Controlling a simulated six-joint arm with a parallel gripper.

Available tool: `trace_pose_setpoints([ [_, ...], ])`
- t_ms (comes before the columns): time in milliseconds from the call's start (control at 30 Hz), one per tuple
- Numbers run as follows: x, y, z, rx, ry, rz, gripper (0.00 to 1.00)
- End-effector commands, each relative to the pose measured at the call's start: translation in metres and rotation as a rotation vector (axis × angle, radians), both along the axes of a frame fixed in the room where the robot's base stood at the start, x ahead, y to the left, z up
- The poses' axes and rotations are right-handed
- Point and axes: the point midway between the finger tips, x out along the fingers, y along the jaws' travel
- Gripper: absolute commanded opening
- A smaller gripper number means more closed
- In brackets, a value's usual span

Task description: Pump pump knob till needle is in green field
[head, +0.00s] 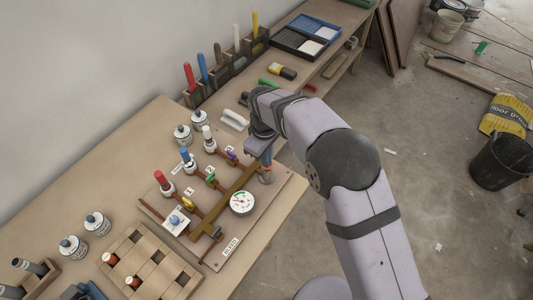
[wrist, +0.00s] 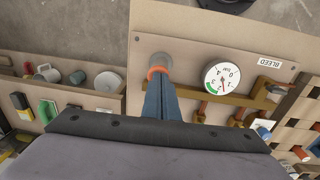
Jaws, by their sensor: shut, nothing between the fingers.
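The pump knob (wrist: 158,62) is a grey cylinder with an orange ring at the board's edge; it also shows in the head view (head: 267,177). My gripper (wrist: 159,82) is shut and empty, its blue fingers pointing at the knob. The fingertips overlap the orange ring in the wrist view; I cannot tell whether they touch it. In the head view my gripper (head: 265,163) is right above the knob. The round white gauge (wrist: 222,78) has a green field at its lower left. Its dark needle seems to point downward, outside the green; its exact reading is unclear.
A slotted wooden rack (head: 150,265) stands nearby. Tool holders line the wall. The floor lies beyond the table edge.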

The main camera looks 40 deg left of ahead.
Motion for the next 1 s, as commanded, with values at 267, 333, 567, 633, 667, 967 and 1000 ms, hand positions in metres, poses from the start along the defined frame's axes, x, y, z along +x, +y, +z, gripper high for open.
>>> trace_pose_setpoints([
  [267,-0.003,-0.003,0.013,-0.007,0.006,0.0,0.0],
  [333,-0.003,-0.003,0.024,-0.006,0.004,0.0,0.0],
  [567,-0.004,-0.001,0.058,0.004,-0.002,0.0,0.0],
  [633,-0.005,-0.001,0.072,0.005,-0.003,0.0,0.0],
  [667,-0.005,-0.001,0.078,0.004,-0.003,0.0,0.0],
  [967,-0.008,-0.002,0.126,0.003,-0.002,0.0,0.0],
  [1000,-0.008,-0.002,0.13,0.003,-0.002,0.0,0.0],
])
